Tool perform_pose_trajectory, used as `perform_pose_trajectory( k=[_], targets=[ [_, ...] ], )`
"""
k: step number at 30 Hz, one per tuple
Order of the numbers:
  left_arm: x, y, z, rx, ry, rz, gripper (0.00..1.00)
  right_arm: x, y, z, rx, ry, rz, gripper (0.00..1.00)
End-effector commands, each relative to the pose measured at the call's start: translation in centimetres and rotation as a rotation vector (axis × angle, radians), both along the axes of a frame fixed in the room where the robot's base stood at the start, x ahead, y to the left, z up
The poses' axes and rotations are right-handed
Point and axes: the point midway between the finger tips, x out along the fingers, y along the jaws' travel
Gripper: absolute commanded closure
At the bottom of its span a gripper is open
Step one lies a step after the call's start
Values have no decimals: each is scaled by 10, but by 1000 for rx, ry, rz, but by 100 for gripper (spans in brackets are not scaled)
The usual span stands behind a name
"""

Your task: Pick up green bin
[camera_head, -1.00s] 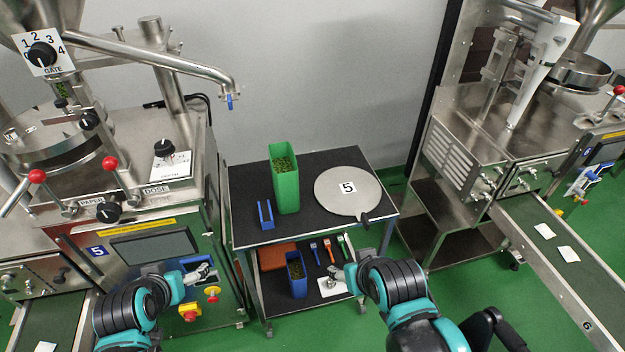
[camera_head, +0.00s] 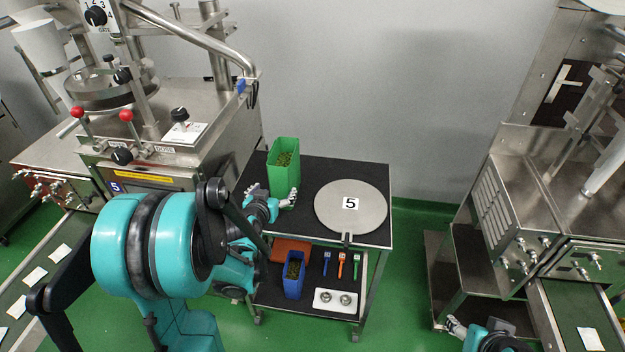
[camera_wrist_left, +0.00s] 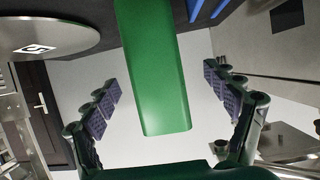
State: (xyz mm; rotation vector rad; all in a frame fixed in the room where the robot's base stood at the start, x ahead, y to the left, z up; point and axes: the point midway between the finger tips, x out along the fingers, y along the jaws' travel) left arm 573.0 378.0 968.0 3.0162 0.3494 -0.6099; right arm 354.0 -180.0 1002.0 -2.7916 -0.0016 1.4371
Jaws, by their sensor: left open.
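The green bin (camera_head: 284,170) stands upright on the black top shelf of the cart, with green leafy contents inside. My left gripper (camera_head: 271,193) is open at the front of the bin, low near its base. In the left wrist view, the green bin (camera_wrist_left: 155,70) lies between the two spread fingers of the left gripper (camera_wrist_left: 160,84), with a gap on each side. My right gripper (camera_head: 456,326) is low at the right, apart from the cart, and its jaws are too small to read.
A round grey lid marked 5 (camera_head: 350,222) lies right of the bin on the cart (camera_head: 330,170). The lower shelf holds a blue bin (camera_head: 294,273) and several scoops. Steel machines stand left (camera_head: 200,100) and right (camera_head: 515,190). Green floor separates cart and right machine.

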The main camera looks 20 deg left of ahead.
Motion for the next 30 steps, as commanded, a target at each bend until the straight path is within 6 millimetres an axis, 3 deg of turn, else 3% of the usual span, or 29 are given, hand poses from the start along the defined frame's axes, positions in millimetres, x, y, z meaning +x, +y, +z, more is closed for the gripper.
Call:
perform_pose_trajectory(
  k=[14,21,28,29,30],
  targets=[
    [36,9,-20,4,-5,4,14,0,0,-15,0,0,0,41],
    [68,13,-35,2,-6,5,14,0,0,-30,0,0,0,41],
    [71,14,-34,3,-6,6,14,0,0,-29,0,0,0,41],
    [71,14,-34,3,-6,6,16,0,0,-29,0,0,0,41],
    [71,14,-34,3,-6,6,27,0,0,-29,0,0,0,41]
  ],
)
